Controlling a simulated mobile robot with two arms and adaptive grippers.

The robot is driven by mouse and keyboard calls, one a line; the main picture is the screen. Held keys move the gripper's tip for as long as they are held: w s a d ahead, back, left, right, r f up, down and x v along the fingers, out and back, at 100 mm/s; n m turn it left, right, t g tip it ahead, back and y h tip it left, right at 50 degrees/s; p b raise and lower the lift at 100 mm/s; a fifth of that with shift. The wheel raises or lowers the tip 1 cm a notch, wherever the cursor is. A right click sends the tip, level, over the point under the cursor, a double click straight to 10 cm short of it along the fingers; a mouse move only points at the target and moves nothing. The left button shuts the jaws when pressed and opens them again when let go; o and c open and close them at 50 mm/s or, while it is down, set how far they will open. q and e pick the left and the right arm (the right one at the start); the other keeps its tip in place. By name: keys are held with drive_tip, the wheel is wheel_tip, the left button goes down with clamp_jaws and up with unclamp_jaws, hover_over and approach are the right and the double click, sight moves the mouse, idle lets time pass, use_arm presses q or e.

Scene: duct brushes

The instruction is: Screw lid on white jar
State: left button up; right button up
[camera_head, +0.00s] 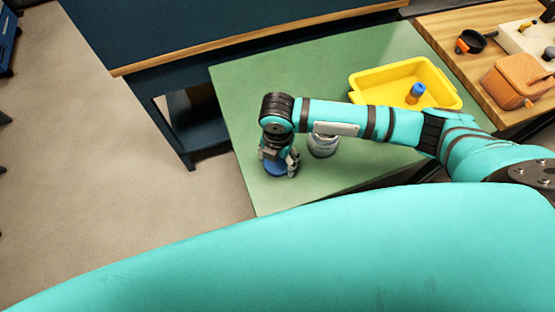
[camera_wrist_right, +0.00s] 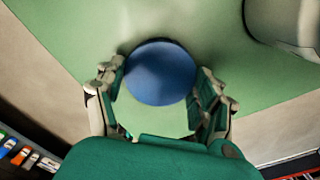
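A blue round lid (camera_head: 275,170) is at the near left part of the green table, under my right gripper (camera_head: 279,165). In the right wrist view the lid (camera_wrist_right: 160,72) is between the two fingertips of the gripper (camera_wrist_right: 160,78), close to both. I cannot tell whether the fingers press on it or whether it rests on the table. The white jar (camera_head: 323,147) stands on the table to the right of the gripper, partly hidden by my right forearm. Part of it shows at the upper right of the right wrist view (camera_wrist_right: 287,22). My left gripper is out of view.
A yellow bin (camera_head: 436,78) with a blue object (camera_head: 415,93) in it is at the table's right. Beyond it, a wooden surface (camera_head: 455,28) holds an orange-brown container (camera_head: 512,84) and other items. The green table's (camera_head: 250,85) far left part is clear. Its near edge is close to the lid.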

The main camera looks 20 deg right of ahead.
drive_tip(key=c, duration=0.3)
drive_tip(key=shift+r, duration=0.1)
drive_tip(key=shift+r, duration=0.5)
wheel_tip(320, 180, up, 2)
drive_tip(key=shift+r+b, duration=0.1)
drive_tip(key=shift+b, duration=0.25)
drive_tip(key=s+d, duration=0.3)
drive_tip(key=s+d+r+b, duration=0.1)
drive_tip(key=s+d, duration=0.3)
drive_tip(key=s+d+b, duration=0.1)
drive_tip(key=s+d, duration=0.2)
drive_tip(key=shift+s+d+r, duration=0.2)
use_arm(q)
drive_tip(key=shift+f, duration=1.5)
use_arm(e)
drive_tip(key=shift+s+d+r, duration=0.1)
drive_tip(key=shift+s+d, duration=0.4)
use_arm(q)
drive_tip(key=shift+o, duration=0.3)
